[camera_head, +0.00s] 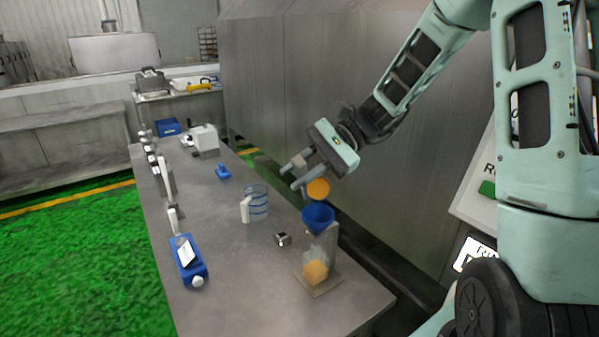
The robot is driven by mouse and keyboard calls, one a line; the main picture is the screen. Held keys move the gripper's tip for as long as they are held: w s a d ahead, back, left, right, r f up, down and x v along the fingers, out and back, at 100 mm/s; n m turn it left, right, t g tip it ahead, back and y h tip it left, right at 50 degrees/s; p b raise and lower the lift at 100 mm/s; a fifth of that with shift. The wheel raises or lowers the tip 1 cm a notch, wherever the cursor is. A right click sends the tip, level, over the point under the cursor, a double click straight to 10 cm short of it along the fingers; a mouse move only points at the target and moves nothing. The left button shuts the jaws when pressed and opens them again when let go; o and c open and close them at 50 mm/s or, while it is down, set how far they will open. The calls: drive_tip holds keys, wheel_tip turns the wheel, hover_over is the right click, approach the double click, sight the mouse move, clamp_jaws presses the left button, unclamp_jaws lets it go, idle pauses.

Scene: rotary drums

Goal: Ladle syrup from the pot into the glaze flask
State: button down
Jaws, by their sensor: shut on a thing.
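My gripper (293,177) is above the right part of the metal table, up and to the left of a blue funnel. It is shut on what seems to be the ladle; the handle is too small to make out. A round orange shape (318,190), seemingly the ladle's bowl with syrup, shows just above the funnel (318,214), apart from my fingertips in the picture. The funnel sits at the top of a clear upright flask (325,245) with orange syrup (315,271) low inside. A clear jug with blue bands (259,203) and a white handle stands to the left; I cannot tell whether it is the pot.
A small metal cube (282,239) lies left of the flask. A blue scale-like device (187,260) and several white-handled items line the left edge. A small blue object (222,171) and a white box (205,140) stand farther back. The table's front middle (235,295) is clear.

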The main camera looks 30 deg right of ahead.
drive_tip(key=s+a+f+n+t+h+b, duration=0.1)
drive_tip(key=s+f+b, duration=0.1)
drive_tip(key=f+b, duration=0.3)
drive_tip(key=s+a+f+n+t+h+b, duration=0.2)
drive_tip(key=f+b, duration=0.4)
drive_tip(key=b, duration=0.4)
drive_tip(key=shift+f+h+b, duration=0.15)
drive_tip(key=shift+h+b, duration=0.15)
idle(1.0)
drive_tip(key=shift+a, duration=0.1)
idle(1.5)
